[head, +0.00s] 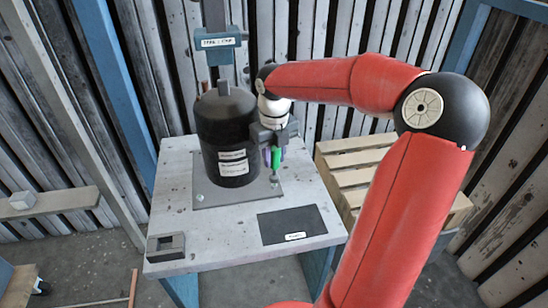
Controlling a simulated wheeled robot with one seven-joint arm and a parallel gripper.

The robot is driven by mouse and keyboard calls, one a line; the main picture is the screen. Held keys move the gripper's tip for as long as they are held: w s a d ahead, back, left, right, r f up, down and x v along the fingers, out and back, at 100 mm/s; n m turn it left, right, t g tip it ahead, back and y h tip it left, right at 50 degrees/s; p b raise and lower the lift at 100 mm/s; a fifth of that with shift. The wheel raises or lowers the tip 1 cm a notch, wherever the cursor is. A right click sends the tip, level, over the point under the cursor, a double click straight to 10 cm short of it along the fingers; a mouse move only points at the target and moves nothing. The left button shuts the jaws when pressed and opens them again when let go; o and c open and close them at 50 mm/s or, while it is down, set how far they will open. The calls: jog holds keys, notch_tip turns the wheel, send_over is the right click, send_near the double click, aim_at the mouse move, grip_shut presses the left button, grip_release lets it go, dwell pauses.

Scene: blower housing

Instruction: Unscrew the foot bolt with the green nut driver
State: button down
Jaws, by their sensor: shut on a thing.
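My gripper (272,151) is at the right side of the black blower housing (226,130), low over its grey base plate. It is shut on the green nut driver (276,158), which hangs upright below it. The driver's lower end is just above or on a foot bolt (275,182) at the plate's right edge; I cannot tell if they touch. Another foot bolt (200,197) shows at the plate's front left. A purple part shows beside the green handle, partly hidden by my gripper.
The housing stands on a pale table (220,232). A dark mat (292,224) with a white label lies at the front right, and a grey square holder (166,246) at the front left. A wooden pallet stack (350,165) stands to the right. A blue labelled fixture (218,43) rises behind.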

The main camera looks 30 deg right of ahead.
jog(key=shift+r, duration=2.5)
